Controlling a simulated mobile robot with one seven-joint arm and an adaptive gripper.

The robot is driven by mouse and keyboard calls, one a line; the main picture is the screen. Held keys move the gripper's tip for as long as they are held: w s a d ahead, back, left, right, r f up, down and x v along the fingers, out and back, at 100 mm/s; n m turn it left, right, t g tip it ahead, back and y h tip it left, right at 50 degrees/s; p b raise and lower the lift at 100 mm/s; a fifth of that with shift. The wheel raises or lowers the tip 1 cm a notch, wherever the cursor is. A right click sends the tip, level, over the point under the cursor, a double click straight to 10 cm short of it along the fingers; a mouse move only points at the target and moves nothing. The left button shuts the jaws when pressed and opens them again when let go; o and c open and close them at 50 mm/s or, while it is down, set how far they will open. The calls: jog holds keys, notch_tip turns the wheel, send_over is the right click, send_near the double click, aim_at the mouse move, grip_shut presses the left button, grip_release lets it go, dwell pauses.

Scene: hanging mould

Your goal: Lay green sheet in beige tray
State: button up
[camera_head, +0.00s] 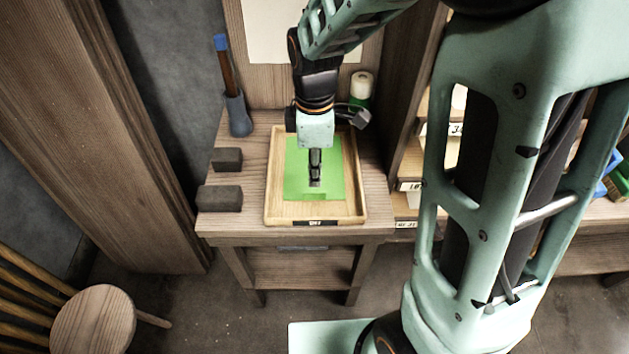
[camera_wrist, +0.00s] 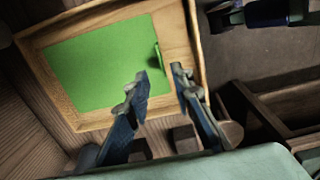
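The green sheet (camera_head: 297,180) lies flat inside the beige tray (camera_head: 354,175) on a small wooden table. In the wrist view the sheet (camera_wrist: 95,62) is within the rim of the tray (camera_wrist: 178,38), with a strip of bare tray floor beside it. A short green tab stands up at one edge of the sheet, close to my fingertips. My gripper (camera_head: 315,182) points down over the sheet. In the wrist view the fingers of my gripper (camera_wrist: 160,74) are apart, with nothing between their tips. I cannot tell whether a finger touches the tab.
Two dark blocks (camera_head: 220,198) (camera_head: 228,159) sit left of the tray. A blue-grey holder (camera_head: 237,115) with a blue-topped stick stands behind them. A white and green bottle (camera_head: 361,88) stands at the back right. A stool (camera_head: 93,318) is at lower left; shelving (camera_head: 409,186) borders the right.

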notch_tip(320, 180, up, 4)
jog(key=shift+r, duration=0.25)
jog(key=shift+s+f, duration=0.1)
dwell(0.4)
